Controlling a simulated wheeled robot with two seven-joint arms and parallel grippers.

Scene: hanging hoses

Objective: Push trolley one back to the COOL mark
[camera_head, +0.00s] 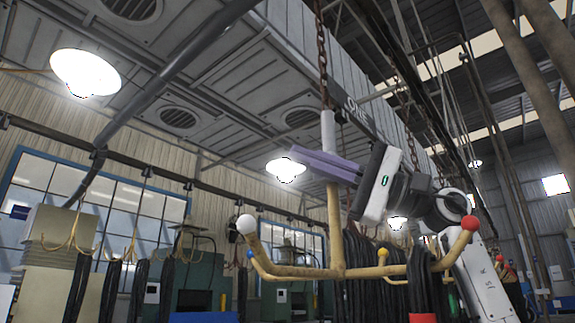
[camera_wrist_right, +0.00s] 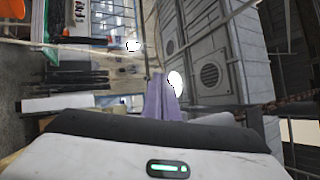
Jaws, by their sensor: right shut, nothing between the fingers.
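A yellow hanger (camera_head: 335,230) with curved arms and coloured ball tips hangs from a pale rod (camera_head: 327,130) on a rusty chain (camera_head: 321,60). It looks like trolley one; black hoses hang from its right arm. My right gripper (camera_head: 297,160), with purple fingers, is shut and empty. Its fingers cross the hanger's stem in the head view; I cannot tell whether they touch it. The fingers also show in the right wrist view (camera_wrist_right: 163,98). My left gripper and the COOL mark are not in view.
More hose hangers (camera_head: 70,243) hang at the left behind, with black hoses (camera_head: 78,290). Green machines (camera_head: 200,285) and windows (camera_head: 125,195) stand along the back wall. Chains and slanting pipes (camera_head: 535,110) fill the right side. Open air lies left of my fingers.

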